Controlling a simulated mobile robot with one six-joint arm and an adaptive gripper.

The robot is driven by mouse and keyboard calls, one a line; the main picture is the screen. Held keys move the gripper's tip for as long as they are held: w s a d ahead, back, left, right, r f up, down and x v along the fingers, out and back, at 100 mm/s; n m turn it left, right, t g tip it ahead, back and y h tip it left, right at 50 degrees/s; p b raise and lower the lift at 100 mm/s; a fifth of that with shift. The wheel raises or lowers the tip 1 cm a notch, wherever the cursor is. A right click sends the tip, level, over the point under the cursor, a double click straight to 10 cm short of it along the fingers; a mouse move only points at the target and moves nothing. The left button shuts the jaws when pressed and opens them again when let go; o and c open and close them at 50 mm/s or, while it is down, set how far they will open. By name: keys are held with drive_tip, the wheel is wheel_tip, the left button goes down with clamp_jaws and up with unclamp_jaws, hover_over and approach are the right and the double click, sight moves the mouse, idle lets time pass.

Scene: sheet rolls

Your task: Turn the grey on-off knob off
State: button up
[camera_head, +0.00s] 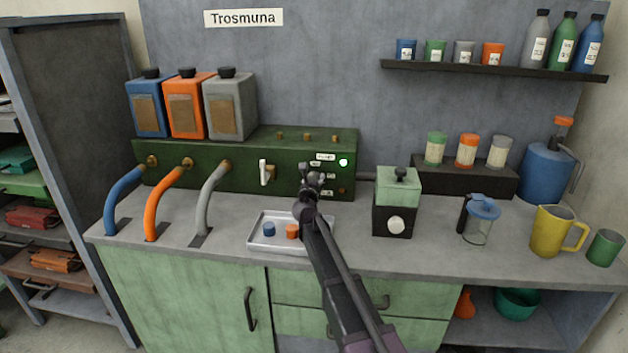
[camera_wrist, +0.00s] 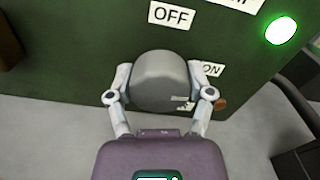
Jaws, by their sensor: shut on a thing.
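The grey knob (camera_wrist: 160,80) is on the front of the green machine (camera_head: 210,165). In the wrist view its rounded face sits between the two fingers of my gripper (camera_wrist: 160,76), which is shut on it. An OFF label (camera_wrist: 172,15) is just above the knob, and an ON label (camera_wrist: 210,69) is at its right, partly covered. I cannot tell which label the knob points to. A lamp (camera_wrist: 281,31) on the panel glows green. In the head view my gripper (camera_head: 313,183) covers the knob.
A metal tray (camera_head: 262,245) with a blue and an orange piece lies below my arm. A white lever (camera_head: 264,171) is left of my gripper. A small green-and-black device (camera_head: 393,222) stands to the right. Three hoses run from the machine to the counter on the left.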

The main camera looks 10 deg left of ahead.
drive_tip(key=n, duration=0.4)
drive_tip(key=shift+w, duration=0.15)
drive_tip(key=n, duration=0.4)
drive_tip(key=shift+n, duration=0.3)
drive_tip(key=n, duration=0.4)
drive_tip(key=shift+n, duration=1.9)
drive_tip(key=shift+a, duration=0.1)
drive_tip(key=o, duration=1.1)
drive_tip(key=shift+s, duration=0.2)
